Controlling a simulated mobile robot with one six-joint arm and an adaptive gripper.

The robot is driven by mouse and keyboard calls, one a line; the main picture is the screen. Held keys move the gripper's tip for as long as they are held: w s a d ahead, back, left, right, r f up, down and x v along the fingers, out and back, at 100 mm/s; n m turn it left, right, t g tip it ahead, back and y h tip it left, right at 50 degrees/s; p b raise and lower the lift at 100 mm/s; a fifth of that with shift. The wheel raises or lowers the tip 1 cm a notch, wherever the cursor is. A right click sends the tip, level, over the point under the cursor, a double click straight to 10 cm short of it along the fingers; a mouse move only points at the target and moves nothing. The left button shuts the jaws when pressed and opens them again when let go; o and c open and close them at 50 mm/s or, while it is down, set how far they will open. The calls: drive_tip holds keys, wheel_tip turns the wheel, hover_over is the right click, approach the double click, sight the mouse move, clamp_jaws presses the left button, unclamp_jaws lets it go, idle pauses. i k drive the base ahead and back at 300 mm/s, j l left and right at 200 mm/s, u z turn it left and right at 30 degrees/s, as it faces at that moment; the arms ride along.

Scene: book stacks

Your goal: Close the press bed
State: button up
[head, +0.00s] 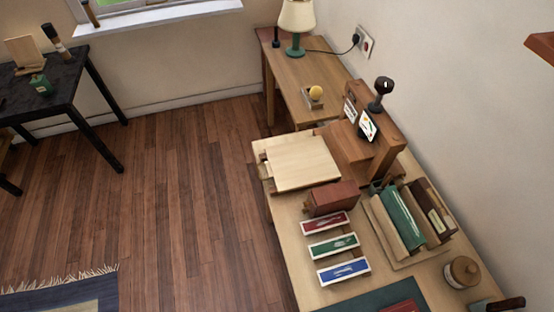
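A brown wooden press (385,145) stands on the light wooden bench against the right wall. It has an upright frame with a black knob (383,86) on top and small white cards on its face. The press bed appears to be the pale flat board (303,162) extending out from the left side of the frame, over the bench's left edge. Its top looks bare. Where the bed meets the frame is partly hard to make out. My gripper is not in view.
The bench (290,225) also holds a reddish-brown block (332,198), red, green and blue boxes, upright books (405,215) and a round jar (462,271). A desk with a lamp (296,25) stands behind. A black table (60,85) is far left.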

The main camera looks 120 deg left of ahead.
sight(293, 165)
drive_tip(key=u, duration=3.85)
drive_tip(key=i+j, duration=0.25)
drive_tip(key=j, duration=0.15)
drive_tip(key=i+j, duration=0.3)
drive_tip(key=i+j+z, duration=0.1)
drive_tip(key=i+j, duration=0.15)
drive_tip(key=j, duration=0.25)
